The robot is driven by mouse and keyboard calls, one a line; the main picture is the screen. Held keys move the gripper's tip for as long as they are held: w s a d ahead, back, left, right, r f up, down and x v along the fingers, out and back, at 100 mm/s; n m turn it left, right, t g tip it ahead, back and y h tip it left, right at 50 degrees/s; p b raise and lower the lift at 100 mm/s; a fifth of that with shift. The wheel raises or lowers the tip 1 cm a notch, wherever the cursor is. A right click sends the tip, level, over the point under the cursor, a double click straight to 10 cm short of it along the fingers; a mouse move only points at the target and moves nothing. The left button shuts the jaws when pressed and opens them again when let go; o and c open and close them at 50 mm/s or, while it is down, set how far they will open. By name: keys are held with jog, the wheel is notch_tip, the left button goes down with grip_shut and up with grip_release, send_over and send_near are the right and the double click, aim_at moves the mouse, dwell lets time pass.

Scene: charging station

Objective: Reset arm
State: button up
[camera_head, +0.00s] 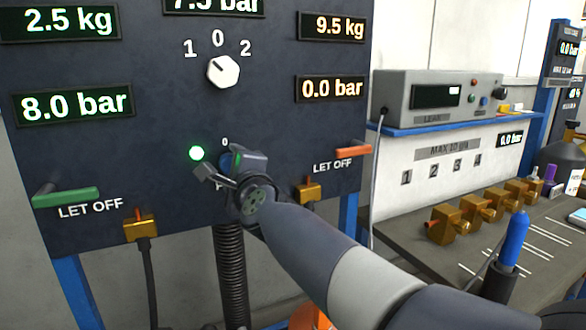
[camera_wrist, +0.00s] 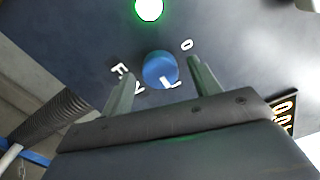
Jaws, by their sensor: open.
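My arm (camera_head: 350,275) reaches from the lower right to the dark panel (camera_head: 110,90). My gripper (camera_head: 220,165) is at the panel, near a blue knob (camera_head: 225,160) that it mostly hides in the head view. In the wrist view my gripper (camera_wrist: 160,85) is open, with one finger on each side of the blue knob (camera_wrist: 159,69). The knob has a white mark and lettering around it. I cannot tell whether the fingers touch it. A green light (camera_head: 196,153) glows beside the knob, and it also shows in the wrist view (camera_wrist: 149,8).
The panel has a white selector knob (camera_head: 223,71), a green lever (camera_head: 66,198) and an orange lever (camera_head: 353,151). A corrugated hose (camera_head: 231,275) hangs below. On the right, a bench (camera_head: 450,262) holds brass fittings (camera_head: 478,208) and a blue-topped tool (camera_head: 514,238).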

jog(key=n+p, duration=0.5)
jog(key=n, duration=0.1)
jog(key=n+p, duration=0.6)
jog(key=w+n+p, duration=0.1)
jog(key=n+p, duration=0.4)
jog(key=shift+a+r+n+p, duration=0.1)
jog(key=shift+a+n+p, duration=0.15)
jog(key=shift+n+p, duration=0.15)
dwell(0.6)
